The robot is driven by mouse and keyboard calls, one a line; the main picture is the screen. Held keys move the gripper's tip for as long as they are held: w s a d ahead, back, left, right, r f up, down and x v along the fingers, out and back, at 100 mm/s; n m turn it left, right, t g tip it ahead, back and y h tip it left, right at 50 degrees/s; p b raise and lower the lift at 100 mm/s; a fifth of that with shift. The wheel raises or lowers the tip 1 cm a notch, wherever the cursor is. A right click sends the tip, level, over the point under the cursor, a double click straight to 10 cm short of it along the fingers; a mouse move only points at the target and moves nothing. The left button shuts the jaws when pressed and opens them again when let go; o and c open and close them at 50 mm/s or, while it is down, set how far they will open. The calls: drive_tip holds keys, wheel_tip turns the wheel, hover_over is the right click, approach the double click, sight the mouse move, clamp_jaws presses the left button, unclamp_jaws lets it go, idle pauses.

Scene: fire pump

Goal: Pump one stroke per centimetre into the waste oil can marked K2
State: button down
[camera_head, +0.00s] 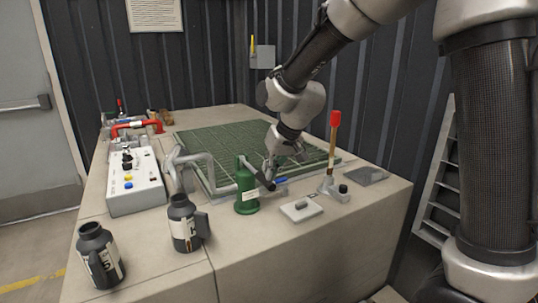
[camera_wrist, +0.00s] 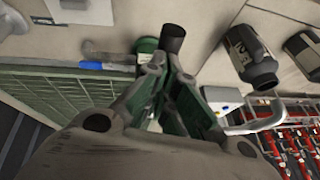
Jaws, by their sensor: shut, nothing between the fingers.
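The green hand pump (camera_head: 246,193) stands near the front edge of the bench, with a black lever handle (camera_head: 258,173) slanting down to the right. In the wrist view the handle's dark round end (camera_wrist: 173,38) shows just beyond my gripper's fingertips (camera_wrist: 160,62), with the pump's green body (camera_wrist: 147,45) beside it. My gripper (camera_head: 271,170) is shut and empty, close to the handle; I cannot tell whether it touches. Two dark cans with pale labels stand left of the pump: one nearer it (camera_head: 184,224), one at the front left (camera_head: 99,257). Their label marks are too small to read surely.
A white control box (camera_head: 134,181) stands at the left, and a bent grey pipe (camera_head: 190,163) rises behind the cans. A green grating (camera_head: 235,140) covers the bench's middle. A red-topped lever (camera_head: 333,140) stands upright right of my gripper.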

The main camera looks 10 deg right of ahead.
wheel_tip(320, 180, down, 9)
drive_tip(key=shift+r, duration=0.15)
idle(0.4)
idle(0.4)
